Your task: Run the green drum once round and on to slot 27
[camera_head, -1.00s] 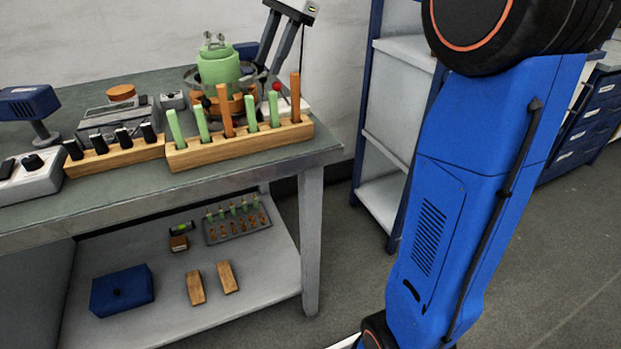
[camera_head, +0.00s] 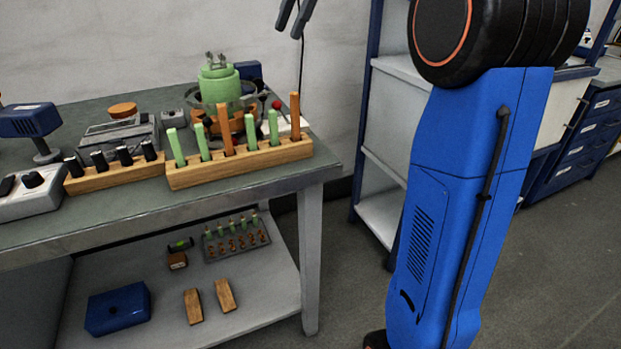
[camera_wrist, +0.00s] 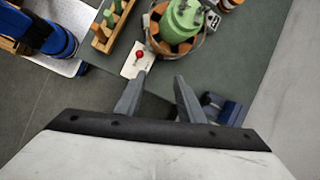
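The green drum (camera_head: 219,86) stands upright at the back right of the workbench, on an orange-brown base inside a dark ring. Small metal prongs stick up from its top. It also shows at the top of the wrist view (camera_wrist: 184,20). A red knob (camera_wrist: 139,55) on a white card lies beside it. My gripper (camera_wrist: 160,76) is open and empty, its fingers apart. It hangs above the bench near the drum, touching nothing. Only its fingers (camera_head: 296,22) show at the top of the head view. No slot numbers are readable.
A wooden rack (camera_head: 245,163) with green and orange pegs stands in front of the drum. A rack of black-topped pieces (camera_head: 115,172) is to its left. A dark blue object (camera_wrist: 222,108) lies behind the drum. The lower shelf holds a blue box (camera_head: 118,308) and wooden blocks.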

